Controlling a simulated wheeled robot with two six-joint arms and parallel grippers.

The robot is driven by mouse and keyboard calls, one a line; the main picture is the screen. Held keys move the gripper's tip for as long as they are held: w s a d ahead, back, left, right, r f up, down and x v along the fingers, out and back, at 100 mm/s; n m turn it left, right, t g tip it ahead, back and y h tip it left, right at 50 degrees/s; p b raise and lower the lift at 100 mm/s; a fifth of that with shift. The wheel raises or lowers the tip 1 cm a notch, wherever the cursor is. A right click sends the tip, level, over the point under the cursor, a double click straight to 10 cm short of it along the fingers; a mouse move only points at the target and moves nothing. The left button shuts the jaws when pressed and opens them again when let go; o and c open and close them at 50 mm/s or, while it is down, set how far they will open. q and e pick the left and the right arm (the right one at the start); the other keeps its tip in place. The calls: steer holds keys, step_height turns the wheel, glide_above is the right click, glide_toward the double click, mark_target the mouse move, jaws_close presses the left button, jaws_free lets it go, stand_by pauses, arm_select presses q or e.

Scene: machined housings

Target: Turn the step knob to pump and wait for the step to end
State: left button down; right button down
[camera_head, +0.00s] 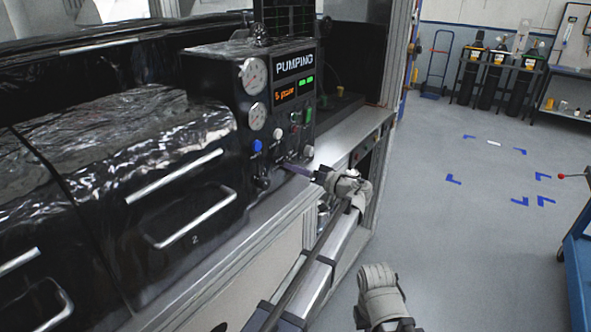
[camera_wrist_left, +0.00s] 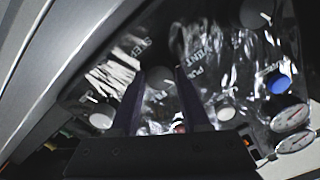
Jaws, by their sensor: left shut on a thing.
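An orange readout and green lights show below the display. My left gripper (camera_head: 288,166) reaches the lower panel from the right. In the left wrist view its two dark fingers (camera_wrist_left: 160,80) are on either side of a round grey knob (camera_wrist_left: 158,75), shut on it. Lettering that looks like STEP, PUMP and VENT lies around it; the pointer direction is not clear. The knob is mostly hidden in the head view.
Two dial gauges (camera_head: 254,76), a blue button (camera_head: 258,145) and white knobs (camera_head: 308,151) sit close to the left gripper. Dark drawers with metal handles (camera_head: 190,218) lie left. Gas cylinders (camera_head: 496,75) stand far back. The floor on the right is mostly clear.

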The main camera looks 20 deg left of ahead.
arm_select(q)
steer(key=shift+m, duration=1.1)
steer(key=shift+c, duration=2)
jaws_free()
steer(key=shift+d, duration=0.1)
steer(key=v, duration=0.7)
steer(key=shift+s+d, duration=0.15)
steer(key=shift+d, duration=0.15)
